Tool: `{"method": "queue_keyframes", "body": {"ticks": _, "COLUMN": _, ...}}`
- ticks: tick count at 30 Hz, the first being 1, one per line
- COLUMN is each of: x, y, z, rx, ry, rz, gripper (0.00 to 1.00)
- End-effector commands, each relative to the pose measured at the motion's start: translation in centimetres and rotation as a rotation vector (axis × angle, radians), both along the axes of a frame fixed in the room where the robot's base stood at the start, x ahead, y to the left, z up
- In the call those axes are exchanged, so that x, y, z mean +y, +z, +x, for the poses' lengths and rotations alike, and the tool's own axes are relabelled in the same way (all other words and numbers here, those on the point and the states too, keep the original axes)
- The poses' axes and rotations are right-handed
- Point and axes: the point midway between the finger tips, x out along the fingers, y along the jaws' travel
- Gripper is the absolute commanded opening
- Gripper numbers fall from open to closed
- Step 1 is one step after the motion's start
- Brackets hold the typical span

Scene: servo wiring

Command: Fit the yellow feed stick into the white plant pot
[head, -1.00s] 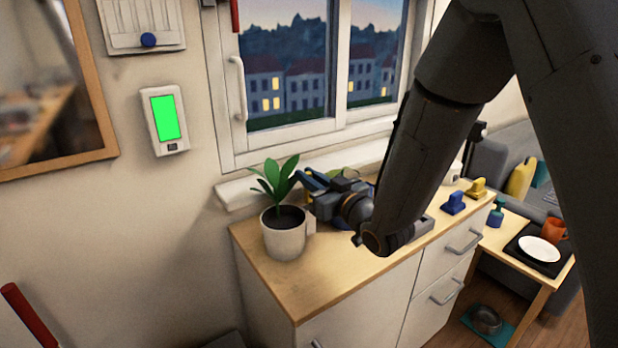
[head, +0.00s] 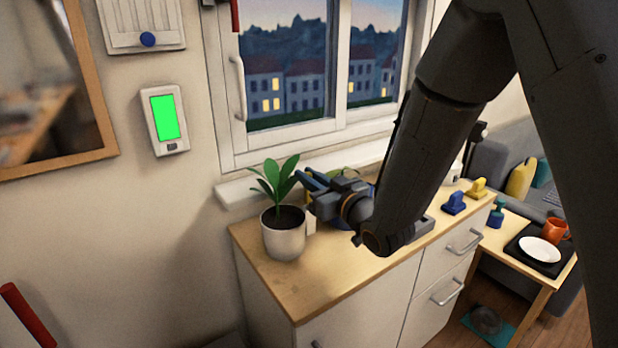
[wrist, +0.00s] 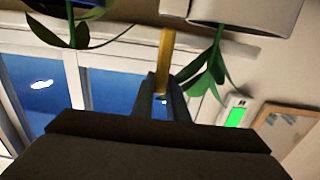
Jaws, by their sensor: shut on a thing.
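The white plant pot (head: 285,240) holds soil and a green leafy plant, and stands upright at the left end of the wooden cabinet top. It also shows at the top right of the wrist view (wrist: 255,14), which is tilted round. A small white block (head: 311,221) is on the pot's right side. My gripper (head: 312,181) is just right of the plant, above the pot's rim level. In the wrist view my gripper (wrist: 163,88) is shut on the yellow feed stick (wrist: 165,50). The stick's far end is near the white block; whether it is inside cannot be told.
A blue pot (wrist: 68,10) with leaves shows at the upper left of the wrist view. Blue (head: 454,203) and yellow (head: 477,188) objects stand at the cabinet's right end. The window (head: 300,75) is behind. The cabinet's front left top is clear.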

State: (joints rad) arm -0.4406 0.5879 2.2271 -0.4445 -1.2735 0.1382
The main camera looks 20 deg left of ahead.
Motion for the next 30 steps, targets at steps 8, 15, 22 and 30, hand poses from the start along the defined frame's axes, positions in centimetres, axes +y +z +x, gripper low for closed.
{"method": "queue_keyframes", "body": {"ticks": 8, "x": 0.0, "y": -0.6, "z": 0.0, "rx": 0.000, "ry": 0.000, "rz": 0.000, "gripper": 0.00}}
{"method": "queue_keyframes", "body": {"ticks": 15, "x": 0.0, "y": -1.1, "z": 0.0, "rx": 0.000, "ry": 0.000, "rz": 0.000, "gripper": 0.00}}
{"method": "queue_keyframes", "body": {"ticks": 22, "x": 0.0, "y": -1.6, "z": 0.0, "rx": 0.000, "ry": 0.000, "rz": 0.000, "gripper": 0.00}}
{"method": "queue_keyframes", "body": {"ticks": 30, "x": 0.0, "y": -2.2, "z": 0.0, "rx": 0.000, "ry": 0.000, "rz": 0.000, "gripper": 0.00}}
